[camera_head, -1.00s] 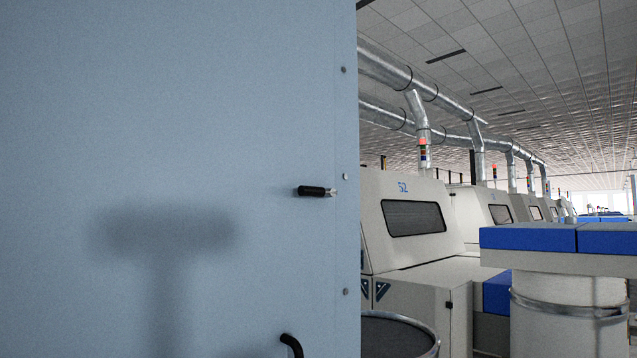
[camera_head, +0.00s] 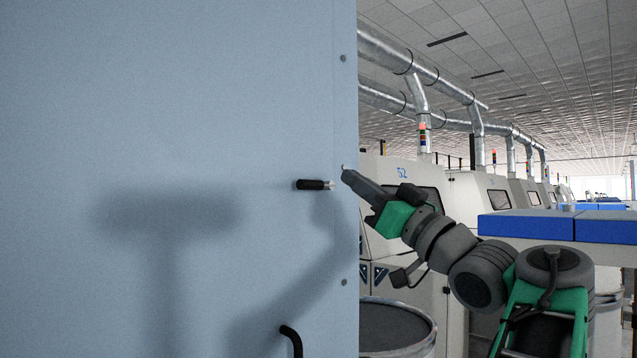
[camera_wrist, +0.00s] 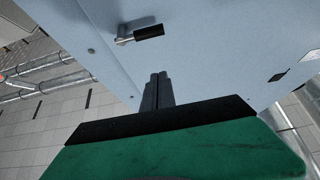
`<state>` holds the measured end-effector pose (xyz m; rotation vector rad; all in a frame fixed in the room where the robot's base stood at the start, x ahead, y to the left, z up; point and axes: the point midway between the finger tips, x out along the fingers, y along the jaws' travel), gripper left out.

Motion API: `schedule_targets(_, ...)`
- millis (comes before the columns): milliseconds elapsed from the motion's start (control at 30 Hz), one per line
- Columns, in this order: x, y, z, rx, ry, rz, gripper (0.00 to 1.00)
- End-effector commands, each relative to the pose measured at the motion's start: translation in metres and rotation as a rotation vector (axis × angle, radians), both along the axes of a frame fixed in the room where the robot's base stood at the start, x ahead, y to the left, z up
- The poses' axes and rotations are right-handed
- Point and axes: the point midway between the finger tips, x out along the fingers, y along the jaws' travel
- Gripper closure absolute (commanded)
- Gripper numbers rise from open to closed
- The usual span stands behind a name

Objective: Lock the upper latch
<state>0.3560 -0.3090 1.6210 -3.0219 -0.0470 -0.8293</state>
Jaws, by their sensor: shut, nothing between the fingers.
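The upper latch (camera_head: 315,185) is a small black grip with a metal end, lying level on the pale blue door panel (camera_head: 190,100) near its right edge. In the wrist view the latch (camera_wrist: 147,33) shows beyond my fingers, up and slightly to the left. My gripper (camera_head: 345,173) is just right of the latch's metal end in the head view, shut and empty. In the wrist view my gripper (camera_wrist: 157,78) has its two dark fingers together, pointing at the panel. A gap shows between the fingertips and the latch.
A black curved handle (camera_head: 291,340) sits lower on the panel. Round fasteners line its right edge. Right of it stand grey carding machines (camera_head: 490,190), a round can (camera_head: 397,325) and a blue-topped table (camera_head: 560,224). The panel face around the latch is clear.

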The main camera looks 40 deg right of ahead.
Motion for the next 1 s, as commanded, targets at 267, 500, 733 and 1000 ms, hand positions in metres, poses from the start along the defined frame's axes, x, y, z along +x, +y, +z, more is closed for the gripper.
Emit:
schedule_targets(267, 0.006, 0.001, 0.003, -0.001, 0.002, 0.001, 1.00)
schedule_targets(500, 0.042, 0.003, 0.028, 0.002, 0.003, 0.005, 1.00)
schedule_targets(733, 0.086, 0.004, 0.055, 0.001, 0.002, 0.004, 1.00)
schedule_targets(1000, 0.095, 0.003, 0.015, 0.001, 0.002, -0.003, 1.00)
